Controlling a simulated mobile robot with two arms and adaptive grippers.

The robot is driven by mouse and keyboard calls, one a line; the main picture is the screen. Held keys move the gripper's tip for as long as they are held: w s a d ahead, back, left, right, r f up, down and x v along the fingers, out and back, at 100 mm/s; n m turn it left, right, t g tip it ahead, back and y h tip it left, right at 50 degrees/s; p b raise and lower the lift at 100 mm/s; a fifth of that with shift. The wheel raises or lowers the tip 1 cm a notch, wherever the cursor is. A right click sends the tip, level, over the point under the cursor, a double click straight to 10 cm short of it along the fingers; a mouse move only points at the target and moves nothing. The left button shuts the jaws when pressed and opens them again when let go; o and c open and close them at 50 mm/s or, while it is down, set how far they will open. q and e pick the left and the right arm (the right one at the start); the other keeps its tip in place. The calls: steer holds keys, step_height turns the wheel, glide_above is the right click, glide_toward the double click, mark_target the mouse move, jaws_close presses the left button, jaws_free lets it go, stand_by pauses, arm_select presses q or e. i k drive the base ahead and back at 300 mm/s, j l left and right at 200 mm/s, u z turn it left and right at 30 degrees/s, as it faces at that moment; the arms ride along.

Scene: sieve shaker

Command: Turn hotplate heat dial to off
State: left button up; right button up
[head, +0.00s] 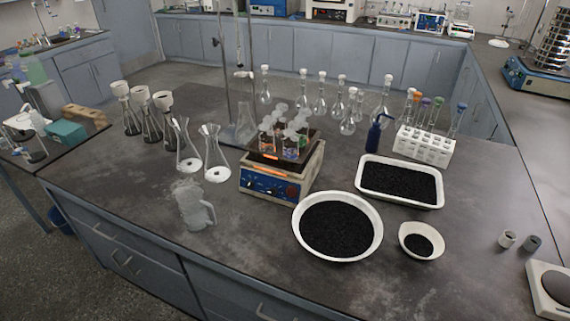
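The hotplate (246,178) stands near the middle of the island bench, with its blue control panel (270,187) facing me. Small dials sit on the panel, but they are too small to tell which is the heat dial or how it is turned. An orange strip glows above the panel, and more orange shows on the top near the glassware. Several small stoppered vessels (290,142) stand on the hotplate. Neither of my grippers is in view.
A glass jug (194,205) and conical flasks (216,160) stand left of the hotplate. A round bowl (374,246) of black grains is close on its right, with a rectangular tray (436,203) behind. The bench directly in front of the panel is clear.

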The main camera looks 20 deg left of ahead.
mark_target(249, 184)
steer(key=j+u, duration=0.2)
steer(key=j, duration=0.25)
steer(key=i+j+u, duration=0.2)
steer(key=j, duration=0.25)
steer(key=i+j+u, duration=0.2)
steer(key=j, duration=0.25)
steer(key=k, duration=0.1)
